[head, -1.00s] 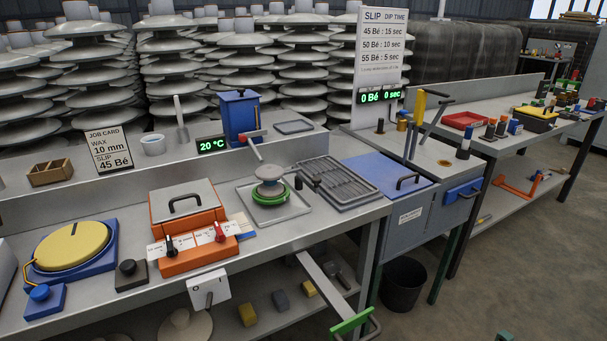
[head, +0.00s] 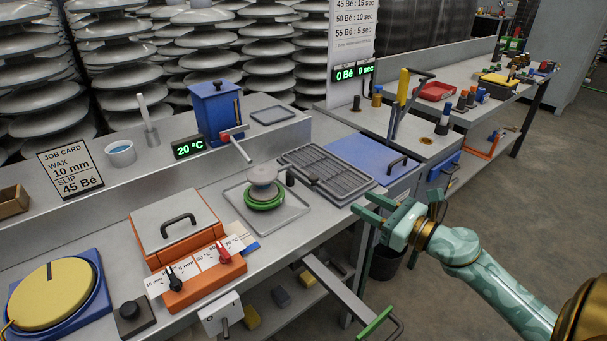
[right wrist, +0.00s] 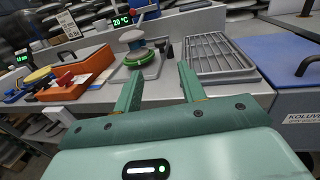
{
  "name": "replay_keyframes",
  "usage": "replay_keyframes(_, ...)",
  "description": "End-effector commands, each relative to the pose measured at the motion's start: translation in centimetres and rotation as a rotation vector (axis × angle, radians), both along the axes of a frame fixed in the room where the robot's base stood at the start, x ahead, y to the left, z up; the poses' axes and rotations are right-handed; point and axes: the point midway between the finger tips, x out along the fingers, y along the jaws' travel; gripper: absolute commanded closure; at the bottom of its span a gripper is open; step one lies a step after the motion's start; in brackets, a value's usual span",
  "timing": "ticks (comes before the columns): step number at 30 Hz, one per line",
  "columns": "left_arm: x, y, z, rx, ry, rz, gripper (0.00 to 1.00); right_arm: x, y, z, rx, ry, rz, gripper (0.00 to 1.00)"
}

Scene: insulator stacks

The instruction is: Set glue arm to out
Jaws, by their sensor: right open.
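A blue box (head: 213,112) stands on the back ledge. A thin grey arm with a red part (head: 236,145) reaches from beside it toward the bench; I take this as the glue arm, though no label shows. Its end is a little behind and left of a grey insulator piece (head: 263,176) on a green ring (head: 264,198). My right gripper (head: 362,203) is open and empty, off the bench's front edge, right of the insulator. In the right wrist view its two fingers (right wrist: 158,72) are apart, pointing toward the bench, with the insulator (right wrist: 132,38) beyond them. My left gripper is not in view.
A slatted grey tray (head: 327,172) and a blue lid (head: 365,160) lie right of the insulator. An orange box (head: 175,228) with knobs sits left. A bar with a green handle (head: 375,325) juts out from the bench front. Open floor lies right.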

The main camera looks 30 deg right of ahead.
Motion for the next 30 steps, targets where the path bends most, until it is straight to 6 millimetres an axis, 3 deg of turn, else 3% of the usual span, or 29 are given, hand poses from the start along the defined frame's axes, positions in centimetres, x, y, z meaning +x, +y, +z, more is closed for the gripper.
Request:
replay_keyframes(18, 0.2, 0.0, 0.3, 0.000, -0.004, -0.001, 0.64, 13.1, 3.2, 0.2, 0.002, -0.001, 0.002, 0.59)
replay_keyframes(24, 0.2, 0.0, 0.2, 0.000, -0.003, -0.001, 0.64, 14.9, 3.7, 0.0, 0.003, 0.001, 0.003, 0.59)
replay_keyframes(30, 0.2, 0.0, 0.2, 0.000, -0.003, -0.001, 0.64, 15.2, 3.8, 0.0, 0.004, 0.002, 0.003, 0.59)
